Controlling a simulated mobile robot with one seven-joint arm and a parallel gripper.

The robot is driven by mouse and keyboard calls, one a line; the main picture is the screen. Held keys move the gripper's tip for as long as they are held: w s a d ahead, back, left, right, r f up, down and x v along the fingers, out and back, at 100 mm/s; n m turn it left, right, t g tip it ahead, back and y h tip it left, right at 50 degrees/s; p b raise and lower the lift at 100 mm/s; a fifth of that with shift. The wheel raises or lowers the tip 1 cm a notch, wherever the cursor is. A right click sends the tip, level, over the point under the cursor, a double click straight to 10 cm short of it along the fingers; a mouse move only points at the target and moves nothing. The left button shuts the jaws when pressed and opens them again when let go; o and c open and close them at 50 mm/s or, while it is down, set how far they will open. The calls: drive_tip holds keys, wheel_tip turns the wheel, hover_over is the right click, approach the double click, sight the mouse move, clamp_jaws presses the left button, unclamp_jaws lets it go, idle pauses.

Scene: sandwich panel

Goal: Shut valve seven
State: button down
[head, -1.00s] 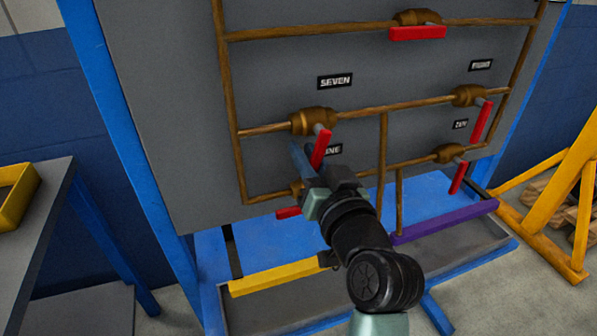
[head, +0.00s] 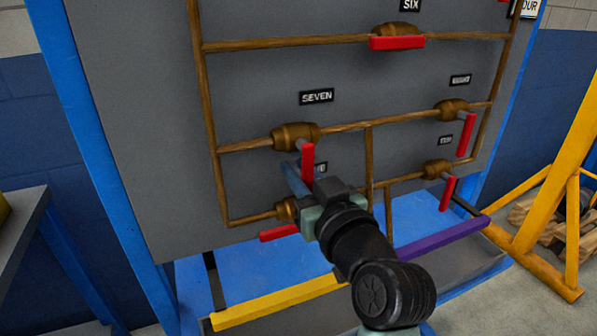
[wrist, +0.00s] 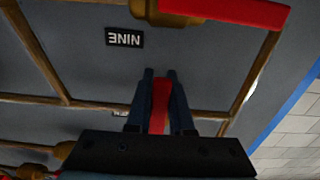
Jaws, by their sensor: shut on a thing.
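Valve seven is a brass body (head: 295,136) on the middle-left pipe, below its SEVEN label (head: 316,97). Its red handle (head: 307,160) hangs down, across the pipe. My gripper (head: 297,178) is at this handle from below, with one blue finger showing on its left side; the other finger is hidden in the head view. In the wrist view, which is upside down, both fingers of my gripper (wrist: 161,88) flank the red handle (wrist: 160,108), shut on it. The valve seven body cannot be made out there.
Valve nine (head: 285,209) sits close below, its red handle (head: 279,233) lying sideways; its label (wrist: 125,37) reads upside down. Valves eight (head: 451,109) and ten (head: 438,169) have hanging handles. Valve six's handle (head: 397,43) lies along its pipe. A yellow bar (head: 270,303) runs below.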

drive_tip(key=c, duration=0.8)
unclamp_jaws()
drive_tip(key=shift+s, duration=0.1)
drive_tip(key=v, duration=1.3)
drive_tip(key=shift+p, duration=0.4)
drive_tip(key=shift+r, duration=0.15)
